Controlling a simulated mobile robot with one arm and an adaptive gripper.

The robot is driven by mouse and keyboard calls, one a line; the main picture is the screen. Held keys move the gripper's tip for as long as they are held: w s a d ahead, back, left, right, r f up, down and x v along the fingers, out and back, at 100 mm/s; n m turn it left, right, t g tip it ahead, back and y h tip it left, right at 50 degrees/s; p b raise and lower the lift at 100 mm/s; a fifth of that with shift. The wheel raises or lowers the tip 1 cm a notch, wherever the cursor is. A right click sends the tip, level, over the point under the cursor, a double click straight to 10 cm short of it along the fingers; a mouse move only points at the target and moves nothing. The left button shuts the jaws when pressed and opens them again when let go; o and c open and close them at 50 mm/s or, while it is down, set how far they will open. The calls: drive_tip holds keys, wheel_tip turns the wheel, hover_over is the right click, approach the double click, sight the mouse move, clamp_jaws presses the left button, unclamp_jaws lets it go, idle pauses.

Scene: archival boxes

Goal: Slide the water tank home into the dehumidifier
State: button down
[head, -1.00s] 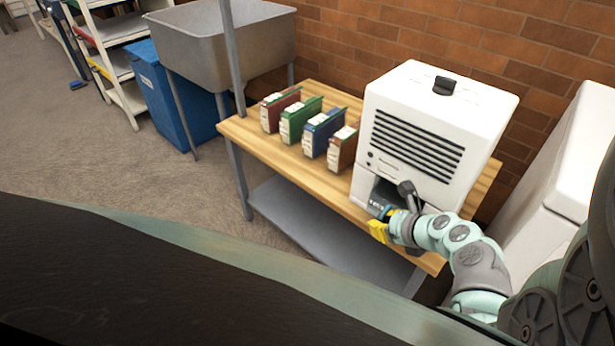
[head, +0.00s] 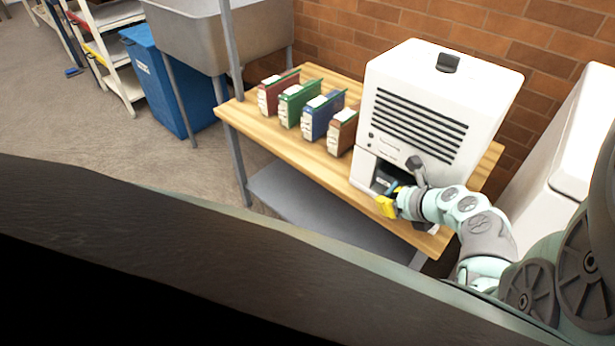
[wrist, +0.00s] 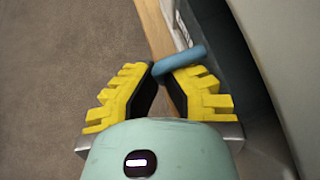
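The white dehumidifier (head: 428,102) stands upright on the wooden table, with a dark recess low in its front. The blue water tank (head: 384,183) sits in this recess, largely hidden by the housing and my gripper. My gripper (head: 388,200), with yellow fingers, is at the recess opening. In the wrist view, a blue bar (wrist: 182,58), apparently the tank's handle, lies at the fingertips. My gripper (wrist: 159,75) has its tips drawn close together with the bar's end between them. How deep the tank sits is hidden.
Several upright archival boxes (head: 322,115) stand left of the dehumidifier on the wooden table (head: 262,133). A brick wall is behind. A tall white cabinet (head: 560,160) is close on the right. A steel sink (head: 220,40) and blue bin (head: 165,85) stand left.

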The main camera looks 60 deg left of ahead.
drive_tip(key=c, duration=1.1)
unclamp_jaws()
drive_tip(key=shift+o, duration=0.2)
